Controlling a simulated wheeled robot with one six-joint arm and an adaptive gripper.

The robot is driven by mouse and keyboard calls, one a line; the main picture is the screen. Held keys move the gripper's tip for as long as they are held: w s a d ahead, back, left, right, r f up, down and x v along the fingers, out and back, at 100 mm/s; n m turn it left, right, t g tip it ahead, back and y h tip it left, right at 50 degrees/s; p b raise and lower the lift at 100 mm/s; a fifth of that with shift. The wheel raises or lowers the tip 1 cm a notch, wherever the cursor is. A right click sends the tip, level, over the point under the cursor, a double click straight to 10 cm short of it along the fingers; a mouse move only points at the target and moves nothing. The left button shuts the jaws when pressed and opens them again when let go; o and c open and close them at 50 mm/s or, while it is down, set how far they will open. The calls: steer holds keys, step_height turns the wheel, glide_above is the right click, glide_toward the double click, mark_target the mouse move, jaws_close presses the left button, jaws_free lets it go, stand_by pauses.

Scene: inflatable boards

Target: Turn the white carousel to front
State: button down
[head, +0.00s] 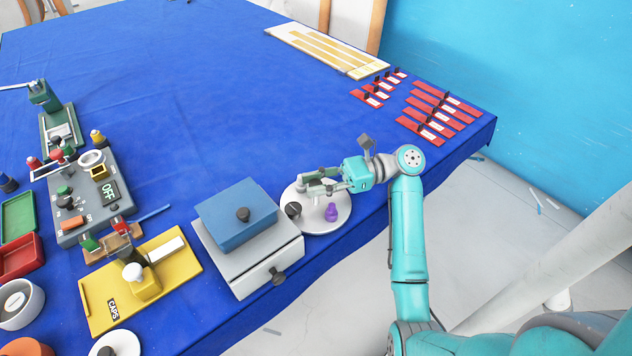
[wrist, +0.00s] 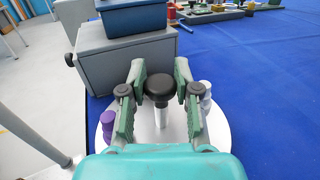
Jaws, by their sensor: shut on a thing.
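The white carousel (head: 322,225) is a round disc near the table's front edge, also in the wrist view (wrist: 216,140). It carries a purple piece (head: 331,212), seen at the left in the wrist view (wrist: 92,121), and a black-capped post (head: 293,210). In the wrist view the black cap (wrist: 160,86) tops a pale post between my fingers. My gripper (head: 306,187) reaches over the disc from the right. In the wrist view my gripper (wrist: 160,78) is closed in around this post; the exact contact is partly hidden. A whitish piece (wrist: 205,92) stands behind the right finger.
Further left are a yellow board (head: 180,275) and a grey control panel (head: 70,205). Red holders (head: 440,108) lie at the back right. The table's middle is clear.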

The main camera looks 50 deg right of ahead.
steer(key=c, duration=0.9)
jaws_free()
steer(key=shift+o, duration=0.2)
glide_above(345, 195)
